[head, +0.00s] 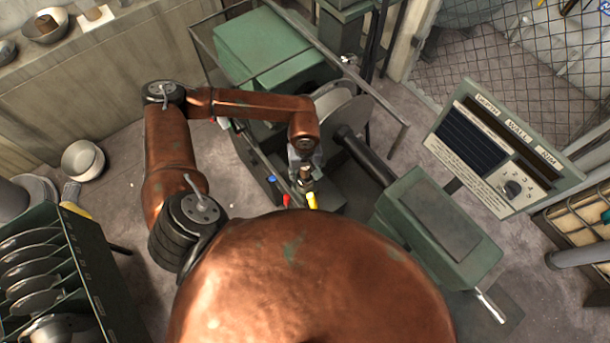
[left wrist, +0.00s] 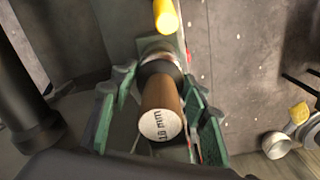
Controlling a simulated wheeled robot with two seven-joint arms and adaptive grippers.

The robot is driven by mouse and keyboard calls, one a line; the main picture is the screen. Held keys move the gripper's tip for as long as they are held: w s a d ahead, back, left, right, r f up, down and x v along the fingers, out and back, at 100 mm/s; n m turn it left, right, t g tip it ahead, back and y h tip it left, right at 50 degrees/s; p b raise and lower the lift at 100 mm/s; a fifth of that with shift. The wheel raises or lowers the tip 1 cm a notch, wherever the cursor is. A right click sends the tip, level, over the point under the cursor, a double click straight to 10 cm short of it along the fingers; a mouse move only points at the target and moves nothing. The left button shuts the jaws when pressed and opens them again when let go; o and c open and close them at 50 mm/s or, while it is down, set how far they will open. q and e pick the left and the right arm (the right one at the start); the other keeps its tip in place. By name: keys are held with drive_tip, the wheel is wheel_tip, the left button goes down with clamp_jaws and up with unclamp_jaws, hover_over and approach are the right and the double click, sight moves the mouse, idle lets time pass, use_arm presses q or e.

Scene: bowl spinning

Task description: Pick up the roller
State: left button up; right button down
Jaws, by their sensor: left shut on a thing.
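Whether the roller's lower end is clear of the holder cannot be told. My right gripper is not in view.
A yellow handle (head: 312,201), a red handle (head: 286,200) and a blue-ended one (head: 271,179) stand close by. The green lathe's grey disc (head: 345,115) and dark shaft (head: 365,157) are near the gripper. A control panel (head: 505,150) stands right; a disc rack (head: 75,270) stands left.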

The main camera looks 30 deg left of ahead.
sight(305, 170)
use_arm(q)
drive_tip(key=c, duration=0.9)
drive_tip(key=shift+r, duration=0.1)
drive_tip(key=shift+r, duration=0.45)
wheel_tip(305, 170, up, 2)
drive_tip(key=shift+r+b, duration=0.1)
drive_tip(key=shift+b, duration=0.2)
drive_tip(key=shift+s+d+r, duration=0.7)
drive_tip(key=shift+s+r, duration=1.55)
drive_tip(key=shift+r, duration=0.15)
drive_tip(key=shift+s+d+r, duration=0.65)
drive_tip(key=shift+s+r, duration=1.55)
drive_tip(key=shift+r, duration=0.15)
drive_tip(key=shift+s+d+r, duration=0.7)
drive_tip(key=shift+s+r, duration=1.55)
drive_tip(key=shift+r, duration=0.15)
